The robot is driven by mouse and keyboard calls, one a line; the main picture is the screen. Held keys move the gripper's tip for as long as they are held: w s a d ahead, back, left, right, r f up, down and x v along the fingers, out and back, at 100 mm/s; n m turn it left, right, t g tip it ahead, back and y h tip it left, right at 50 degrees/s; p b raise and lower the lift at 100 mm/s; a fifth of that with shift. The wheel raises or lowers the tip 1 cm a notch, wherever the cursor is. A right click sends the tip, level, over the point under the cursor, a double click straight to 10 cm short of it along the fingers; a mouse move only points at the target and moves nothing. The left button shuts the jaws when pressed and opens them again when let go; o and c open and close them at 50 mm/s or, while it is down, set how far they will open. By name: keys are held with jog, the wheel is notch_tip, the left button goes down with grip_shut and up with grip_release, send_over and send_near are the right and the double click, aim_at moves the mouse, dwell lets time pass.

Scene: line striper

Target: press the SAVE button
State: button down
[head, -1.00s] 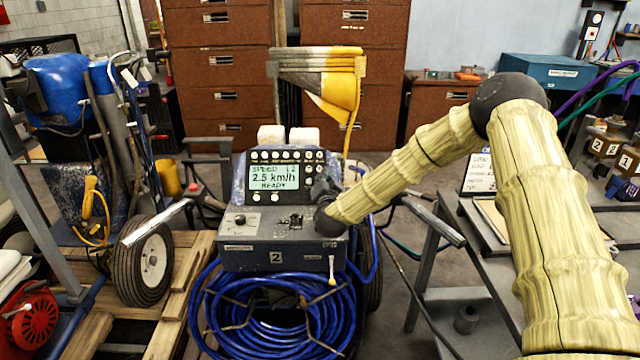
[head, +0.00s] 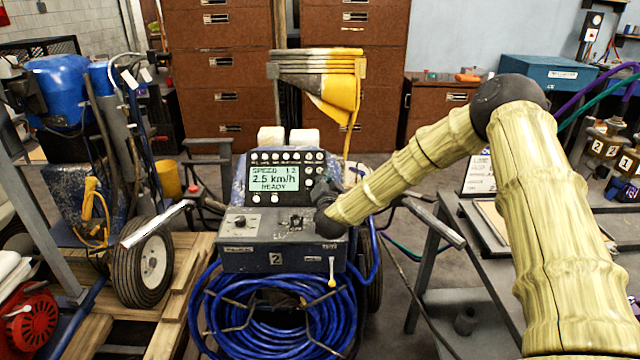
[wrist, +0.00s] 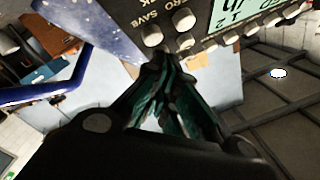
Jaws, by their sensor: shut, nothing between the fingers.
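The SAVE button (wrist: 152,36) is a round pale knob beside the printed word SAVE on the dark console face, upside down in the wrist view. My gripper (wrist: 164,58) is shut and empty, its fingertips right next to the SAVE button in that picture. I cannot tell whether they touch it. In the head view, my gripper (head: 322,188) is at the lower right of the console (head: 286,156), and the SAVE button cannot be made out there. The console display (head: 273,179) reads SPEED, 2.5 km/h and READY.
Another knob, by the ZERO label (wrist: 183,20), is close to the SAVE button. A row of knobs (wrist: 228,38) runs along the console edge. A lower control box (head: 250,256) and coiled blue hose (head: 270,325) sit below. A grey workbench (head: 470,260) stands at right.

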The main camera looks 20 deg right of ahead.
jog(key=shift+w+f, duration=0.15)
jog(key=shift+w+f+b, duration=0.1)
jog(key=shift+w+b, duration=0.05)
jog(key=shift+b, duration=0.15)
jog(key=shift+w+d+f+b, duration=0.15)
jog(key=shift+w+f+b, duration=0.15)
jog(key=shift+f+b, duration=0.05)
dwell(1.2)
jog(key=shift+s+r, duration=0.1)
jog(key=shift+r, duration=0.05)
jog(key=shift+s+a+r+p, duration=0.2)
jog(key=shift+s+r+p, duration=0.2)
jog(key=shift+s+r, duration=0.1)
dwell(0.5)
jog(key=s+r+p, duration=0.1)
jog(key=s+a+r+p, duration=0.1)
jog(key=s+r, duration=0.1)
jog(key=shift+s+r, duration=0.2)
jog(key=shift+r, duration=0.05)
dwell(1.7)
